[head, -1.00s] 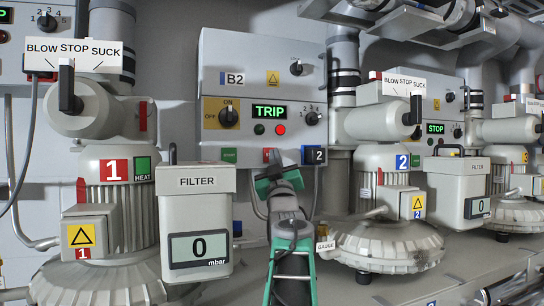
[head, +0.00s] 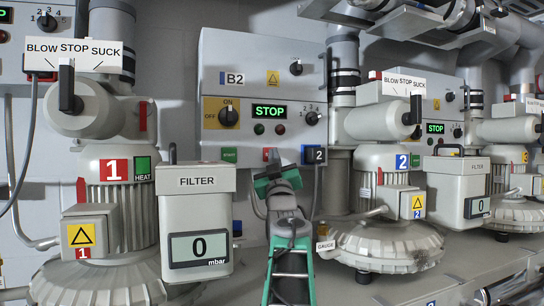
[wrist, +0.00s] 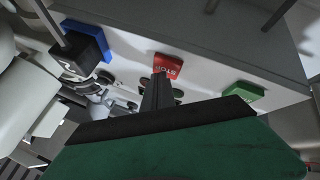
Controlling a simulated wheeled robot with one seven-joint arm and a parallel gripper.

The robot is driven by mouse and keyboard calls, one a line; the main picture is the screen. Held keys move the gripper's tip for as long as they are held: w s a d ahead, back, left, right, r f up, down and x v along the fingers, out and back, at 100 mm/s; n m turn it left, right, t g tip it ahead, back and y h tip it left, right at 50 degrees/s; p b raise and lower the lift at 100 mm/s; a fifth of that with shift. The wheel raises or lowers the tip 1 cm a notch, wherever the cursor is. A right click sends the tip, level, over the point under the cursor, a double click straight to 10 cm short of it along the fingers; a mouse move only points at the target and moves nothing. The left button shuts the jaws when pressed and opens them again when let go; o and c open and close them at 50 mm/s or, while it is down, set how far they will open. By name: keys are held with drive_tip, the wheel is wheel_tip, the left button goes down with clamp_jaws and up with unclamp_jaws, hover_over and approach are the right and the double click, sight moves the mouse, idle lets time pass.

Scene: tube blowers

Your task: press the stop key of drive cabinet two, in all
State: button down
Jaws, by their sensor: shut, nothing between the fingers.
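The red stop key (head: 268,152) is at the cabinet's lower edge, partly hidden by my gripper (head: 270,176). In the wrist view the red stop key (wrist: 168,64) lies right at the tips of my shut, empty gripper (wrist: 160,78). I cannot tell whether the tips touch it.
A filter box (head: 196,210) and blower 1 (head: 115,180) stand left; blower 2 (head: 385,185) stands right, with a gauge tag near my arm.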

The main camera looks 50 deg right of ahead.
drive_tip(key=shift+s+a+b, duration=0.35)
drive_tip(key=shift+s+b, duration=0.25)
drive_tip(key=shift+b, duration=0.2)
drive_tip(key=s+a+b, duration=0.1)
drive_tip(key=s+b, duration=0.2)
drive_tip(key=s+a+b, duration=0.1)
drive_tip(key=shift+s+a, duration=0.2)
drive_tip(key=shift+a, duration=0.1)
idle(0.4)
